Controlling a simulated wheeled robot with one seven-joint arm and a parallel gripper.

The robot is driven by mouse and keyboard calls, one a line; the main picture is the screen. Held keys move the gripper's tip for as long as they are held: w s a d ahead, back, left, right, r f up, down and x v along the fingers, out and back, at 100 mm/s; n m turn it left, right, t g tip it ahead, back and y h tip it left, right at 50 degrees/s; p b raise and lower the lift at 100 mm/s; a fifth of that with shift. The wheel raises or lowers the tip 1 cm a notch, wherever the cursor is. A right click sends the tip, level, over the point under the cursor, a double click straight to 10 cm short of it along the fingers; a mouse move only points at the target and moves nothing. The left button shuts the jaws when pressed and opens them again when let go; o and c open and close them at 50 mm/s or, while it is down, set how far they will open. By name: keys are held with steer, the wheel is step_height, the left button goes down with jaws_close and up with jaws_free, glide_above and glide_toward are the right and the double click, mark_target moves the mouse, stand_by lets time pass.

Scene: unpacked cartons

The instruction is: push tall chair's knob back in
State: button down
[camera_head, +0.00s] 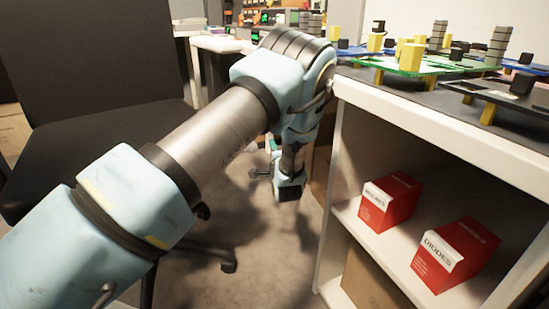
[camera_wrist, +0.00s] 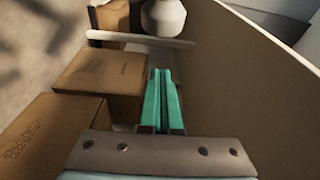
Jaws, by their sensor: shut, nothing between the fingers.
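A black office chair (camera_head: 95,55) fills the left of the head view, with its dark seat (camera_head: 85,150) partly behind my arm. I cannot make out a knob on it for sure; my arm covers much of its underside. My gripper points down into the gap between the chair and the white shelf unit in the head view, where its fingertips are not clear. In the wrist view my gripper (camera_wrist: 163,100) shows two teal fingers pressed together with nothing between them. No part of the chair is recognisable in the wrist view.
The white shelf unit (camera_head: 440,130) stands close at right, with red boxes (camera_head: 392,200) inside and circuit boards on top. Cardboard boxes (camera_wrist: 100,72), a pale rounded vessel (camera_wrist: 163,16) and a brown panel (camera_wrist: 245,85) surround the fingers in the wrist view.

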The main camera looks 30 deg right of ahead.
steer(key=a, duration=0.2)
steer(key=a+b, duration=0.1)
steer(key=shift+w+a, duration=0.35)
steer(key=shift+a, duration=0.05)
steer(key=a+p, duration=0.1)
steer(key=a, duration=0.4)
steer(key=shift+s+p, duration=0.1)
steer(key=shift+p, duration=0.2)
